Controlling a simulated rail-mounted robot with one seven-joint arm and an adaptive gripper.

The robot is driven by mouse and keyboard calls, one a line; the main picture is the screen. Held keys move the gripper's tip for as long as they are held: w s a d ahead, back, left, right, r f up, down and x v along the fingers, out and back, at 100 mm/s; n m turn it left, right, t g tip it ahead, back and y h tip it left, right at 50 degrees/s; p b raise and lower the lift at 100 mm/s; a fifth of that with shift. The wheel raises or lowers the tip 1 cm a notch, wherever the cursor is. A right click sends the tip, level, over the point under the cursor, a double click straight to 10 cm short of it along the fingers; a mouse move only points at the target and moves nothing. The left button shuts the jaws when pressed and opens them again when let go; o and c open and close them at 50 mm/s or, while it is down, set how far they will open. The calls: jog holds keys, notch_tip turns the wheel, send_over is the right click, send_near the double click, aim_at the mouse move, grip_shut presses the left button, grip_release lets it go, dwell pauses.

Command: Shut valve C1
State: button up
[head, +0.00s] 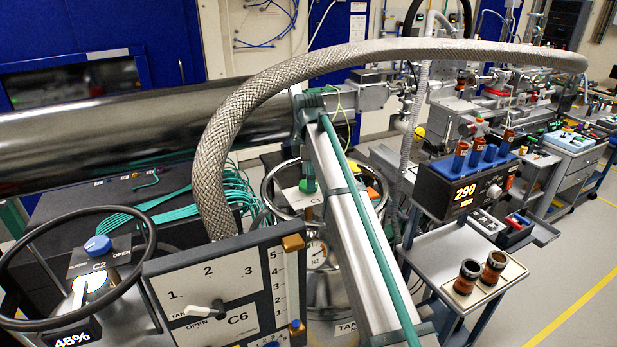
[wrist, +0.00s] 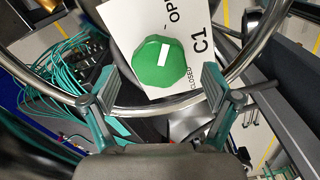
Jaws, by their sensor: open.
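Valve C1 has a green faceted knob (wrist: 160,62) with a white stripe, on a white plate (wrist: 191,18) marked OPEN, CLOSED and C1 in the wrist view. The stripe slants up toward the side of the OPEN lettering. In the head view the C1 plate (head: 291,199) and green knob (head: 308,185) sit within a round metal ring, partly hidden by a silver beam. My gripper (wrist: 158,74) is open in the wrist view. Its two teal fingers stand apart on either side of the knob, seemingly not touching it.
The metal ring (wrist: 150,109) passes close by the fingers. Green cables (wrist: 61,62) lie to the left.

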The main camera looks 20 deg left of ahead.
jog(key=shift+f, duration=0.7)
jog(key=c, duration=1.2)
jog(key=shift+o, duration=0.2)
